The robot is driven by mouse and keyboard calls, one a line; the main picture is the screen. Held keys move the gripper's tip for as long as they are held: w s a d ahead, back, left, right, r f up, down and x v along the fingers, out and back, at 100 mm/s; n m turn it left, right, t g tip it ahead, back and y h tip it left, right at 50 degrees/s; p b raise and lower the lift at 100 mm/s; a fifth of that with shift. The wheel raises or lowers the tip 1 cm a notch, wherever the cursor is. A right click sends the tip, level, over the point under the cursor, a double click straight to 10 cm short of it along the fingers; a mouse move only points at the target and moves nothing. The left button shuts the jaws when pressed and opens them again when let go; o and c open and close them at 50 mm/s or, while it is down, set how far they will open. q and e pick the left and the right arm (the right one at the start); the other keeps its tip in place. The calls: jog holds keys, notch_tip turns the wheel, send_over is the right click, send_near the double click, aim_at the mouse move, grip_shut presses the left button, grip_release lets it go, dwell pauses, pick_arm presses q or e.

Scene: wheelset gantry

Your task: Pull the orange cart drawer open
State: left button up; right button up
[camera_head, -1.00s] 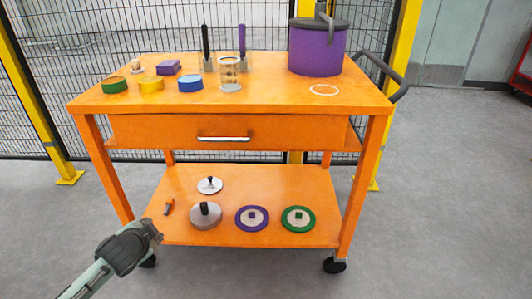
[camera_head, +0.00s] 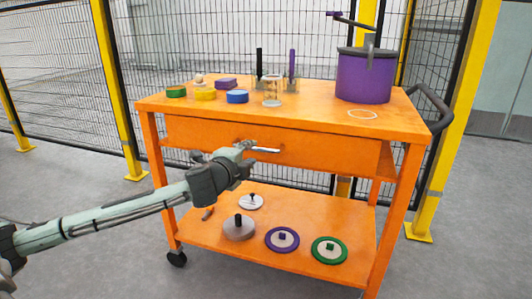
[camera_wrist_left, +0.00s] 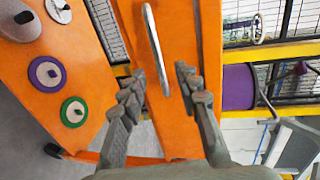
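The orange cart (camera_head: 300,115) stands ahead of me, and its drawer (camera_head: 320,148) sits under the top board and looks closed. The drawer has a silver bar handle (camera_head: 262,149). My left gripper (camera_head: 240,152) is at the drawer front, beside the left end of the handle. In the left wrist view the two fingers of the left gripper (camera_wrist_left: 160,85) are spread apart, with the handle (camera_wrist_left: 157,50) between and beyond them. I cannot tell whether a finger touches it. My right gripper is not in view.
On the cart top stand a purple pot (camera_head: 366,76), a glass jar (camera_head: 272,90) and several coloured tins. The lower shelf (camera_head: 205,235) holds several lids. A yellow-posted mesh fence (camera_head: 120,90) runs behind. The floor in front is clear.

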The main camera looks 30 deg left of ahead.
aim_at(256, 150)
pick_arm(q)
jog(key=x, duration=0.6)
jog(key=shift+w+f, duration=0.1)
jog(key=shift+w, duration=0.2)
grip_shut()
